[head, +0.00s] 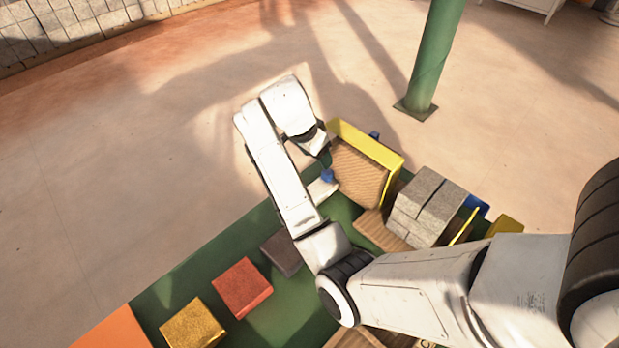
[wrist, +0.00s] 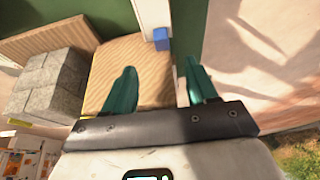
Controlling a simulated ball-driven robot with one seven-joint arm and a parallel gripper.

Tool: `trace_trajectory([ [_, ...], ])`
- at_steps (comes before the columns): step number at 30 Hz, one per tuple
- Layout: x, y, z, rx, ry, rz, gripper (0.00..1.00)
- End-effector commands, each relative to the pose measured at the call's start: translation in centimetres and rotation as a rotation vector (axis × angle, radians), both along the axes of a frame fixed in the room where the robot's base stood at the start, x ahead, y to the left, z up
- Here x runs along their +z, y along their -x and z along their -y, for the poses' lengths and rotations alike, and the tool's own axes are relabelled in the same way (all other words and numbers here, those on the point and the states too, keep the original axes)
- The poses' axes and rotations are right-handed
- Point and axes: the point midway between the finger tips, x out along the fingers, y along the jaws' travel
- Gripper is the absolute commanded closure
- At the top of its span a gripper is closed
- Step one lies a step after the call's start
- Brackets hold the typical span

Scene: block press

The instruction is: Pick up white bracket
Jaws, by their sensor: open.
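A white piece (wrist: 153,12), which looks like the white bracket, is at the top of the wrist view with a blue block (wrist: 161,39) at its near end. In the head view, part of the white piece (head: 318,190) shows beside my forearm, next to the blue block (head: 327,176); the rest is hidden by the arm. My gripper (wrist: 160,66) is open and empty, its two teal fingers spread apart, with the blue block beyond the fingertips. In the head view its fingers are hidden.
A ribbed wooden surface (wrist: 118,65) with a yellow-sided frame (head: 378,146) lies by my gripper. Grey stone blocks (head: 428,205) stand beside it. Red (head: 242,287), yellow (head: 192,325) and dark (head: 282,252) blocks lie on the green table (head: 210,266). A green post (head: 432,60) stands behind.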

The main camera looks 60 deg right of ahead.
Motion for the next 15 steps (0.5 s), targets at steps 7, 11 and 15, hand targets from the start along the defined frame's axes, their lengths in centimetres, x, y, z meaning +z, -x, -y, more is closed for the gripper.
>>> trace_trajectory([
  [7, -3.4, 0.5, 1.4, -0.002, -0.001, -0.004, 0.43],
  [11, -4.5, 0.5, 1.8, -0.001, -0.002, -0.002, 0.43],
  [15, -5.3, 0.6, 2.1, -0.001, -0.002, -0.002, 0.43],
])
